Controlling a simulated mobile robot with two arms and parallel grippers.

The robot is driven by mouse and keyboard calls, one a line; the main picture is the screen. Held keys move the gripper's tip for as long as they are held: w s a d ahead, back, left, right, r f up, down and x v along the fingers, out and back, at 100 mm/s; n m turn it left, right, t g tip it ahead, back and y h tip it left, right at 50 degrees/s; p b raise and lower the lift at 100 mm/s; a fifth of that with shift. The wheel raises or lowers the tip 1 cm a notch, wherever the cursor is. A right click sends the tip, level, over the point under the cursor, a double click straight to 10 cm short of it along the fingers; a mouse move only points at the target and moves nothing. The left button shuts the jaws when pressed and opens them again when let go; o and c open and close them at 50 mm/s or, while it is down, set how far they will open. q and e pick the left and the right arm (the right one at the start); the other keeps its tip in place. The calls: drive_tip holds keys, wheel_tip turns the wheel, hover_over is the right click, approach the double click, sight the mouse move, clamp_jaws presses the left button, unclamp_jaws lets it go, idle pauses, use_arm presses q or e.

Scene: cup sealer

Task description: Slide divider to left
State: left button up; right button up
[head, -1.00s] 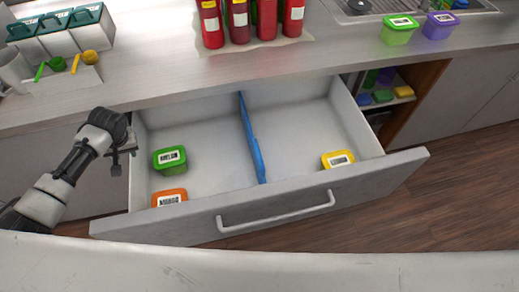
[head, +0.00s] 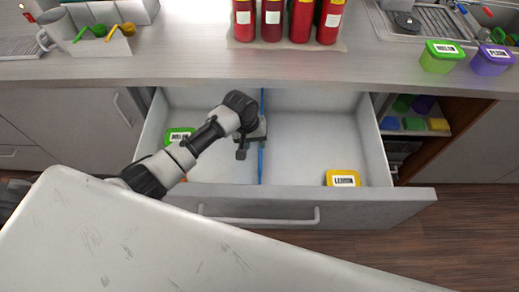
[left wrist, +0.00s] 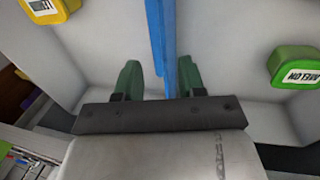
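The open drawer (head: 330,201) is split by a thin blue divider (head: 261,165) running from back to front near its middle. My left gripper (head: 252,145) is over the divider inside the drawer. In the left wrist view the divider (left wrist: 160,40) passes between the two green fingers (left wrist: 157,80). The fingers are apart, one close beside the divider and the other with a gap. A green tub (head: 178,134) is in the left compartment, partly behind my arm. A yellow tub (head: 343,178) is in the right compartment. My right gripper is not in view.
Red bottles (head: 272,20) stand on the counter (head: 180,65) behind the drawer. A green tub (head: 441,57) and a purple tub (head: 491,60) stand at the right. An open shelf (head: 412,130) with small tubs is right of the drawer.

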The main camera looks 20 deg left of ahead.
sight(260, 153)
use_arm(q)
drive_tip(key=f, duration=0.1)
drive_tip(key=d+f, duration=0.1)
drive_tip(key=f, duration=0.2)
drive_tip(key=shift+w+d+f, duration=0.1)
drive_tip(key=shift+w+d, duration=0.1)
drive_tip(key=shift+d, duration=0.1)
drive_tip(key=shift+f, duration=0.55)
drive_tip(key=shift+c, duration=0.9)
drive_tip(key=c, duration=0.5)
clamp_jaws()
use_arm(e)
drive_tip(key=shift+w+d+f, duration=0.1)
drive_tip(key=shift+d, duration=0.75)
